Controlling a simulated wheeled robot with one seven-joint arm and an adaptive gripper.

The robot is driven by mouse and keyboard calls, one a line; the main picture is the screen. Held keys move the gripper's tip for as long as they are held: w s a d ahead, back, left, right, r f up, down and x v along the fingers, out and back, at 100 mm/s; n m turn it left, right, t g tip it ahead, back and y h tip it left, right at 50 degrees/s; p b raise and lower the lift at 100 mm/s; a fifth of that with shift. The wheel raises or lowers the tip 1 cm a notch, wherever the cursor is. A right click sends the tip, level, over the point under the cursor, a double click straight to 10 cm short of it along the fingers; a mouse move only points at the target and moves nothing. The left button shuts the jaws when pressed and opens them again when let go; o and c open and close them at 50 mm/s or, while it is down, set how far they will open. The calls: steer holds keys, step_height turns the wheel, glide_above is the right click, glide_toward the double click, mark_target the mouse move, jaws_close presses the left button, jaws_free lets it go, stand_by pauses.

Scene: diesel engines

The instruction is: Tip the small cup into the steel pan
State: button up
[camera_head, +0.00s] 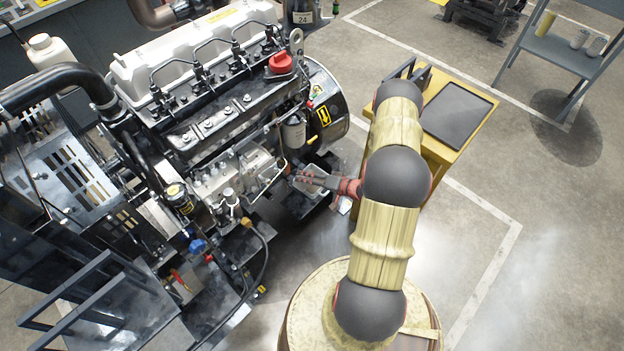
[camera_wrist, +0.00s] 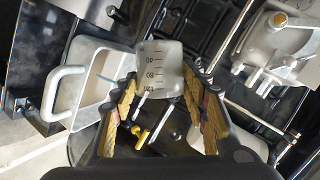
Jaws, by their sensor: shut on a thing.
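The small cup (camera_wrist: 160,72) is a translucent measuring cup with dark graduation marks. In the wrist view my gripper (camera_wrist: 162,92) is shut on it, with a ribbed yellowish finger on each side. The steel pan (camera_wrist: 88,72) is a light grey basin with a loop handle, left of the cup in the wrist view. The cup overlaps the pan's right side in that picture; its height above the pan and its contents cannot be told. In the head view my gripper (camera_head: 312,181) reaches left beside the engine, over the partly hidden pan (camera_head: 312,195).
The diesel engine (camera_head: 215,95) with its pipes and brackets stands close on the left. A yellow cart (camera_head: 437,152) with a dark top is behind my arm. A grey shelf (camera_head: 562,50) stands at the upper right. The floor on the right is clear.

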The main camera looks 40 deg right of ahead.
steer(key=shift+d+f, duration=0.1)
stand_by(0.3)
steer(key=shift+d+m+y, duration=0.2)
steer(key=shift+m+y, duration=0.4)
steer(key=shift+m, duration=0.1)
stand_by(0.6)
steer(key=shift+w+d+f+m+y+b, duration=0.1)
steer(key=shift+d+f+m+y+b, duration=0.1)
steer(key=shift+d+f+m+b, duration=0.15)
steer(key=shift+w+d+f+m+y+b, duration=0.1)
steer(key=shift+d+m+y+b, duration=0.15)
steer(key=shift+d, duration=0.2)
stand_by(0.6)
steer(key=shift+d+r+m+y, duration=0.1)
steer(key=shift+d+m+y, duration=0.2)
steer(key=shift+m+y, duration=0.25)
stand_by(0.9)
steer(key=shift+a+n+h, duration=0.2)
steer(key=shift+n+h, duration=0.15)
steer(key=shift+h, duration=0.05)
steer(key=shift+a+r+n+h+p, duration=0.45)
steer(key=shift+a+r+n+h, duration=0.15)
steer(key=shift+a, duration=0.15)
steer(key=shift+s+a, duration=0.1)
steer(key=shift+a, duration=0.05)
steer(key=shift+f, duration=0.1)
